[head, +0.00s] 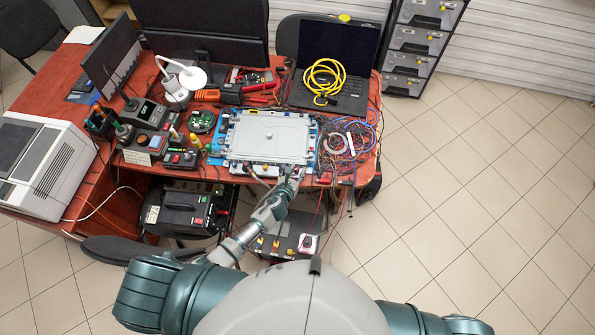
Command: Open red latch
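A flat light-grey case (270,137) with blue edges lies on the red desk. My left gripper (291,178) is at the case's front edge, right of its middle. It is small here, and I cannot tell whether its fingers are open, shut or touching the case. Small red parts show near the front edge, one left of the gripper and one (323,177) right of it. I cannot make out which is the red latch; the gripper may hide part of it. My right gripper is not in view; only that arm's upper part shows at the bottom right.
Tangled thin wires (347,145) lie right of the case. A laptop (335,62) with a coiled yellow cable (324,78) stands behind them. Instruments and a white lamp (183,78) crowd the left. Black equipment (185,207) sits below the desk's front edge. Tiled floor at right is clear.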

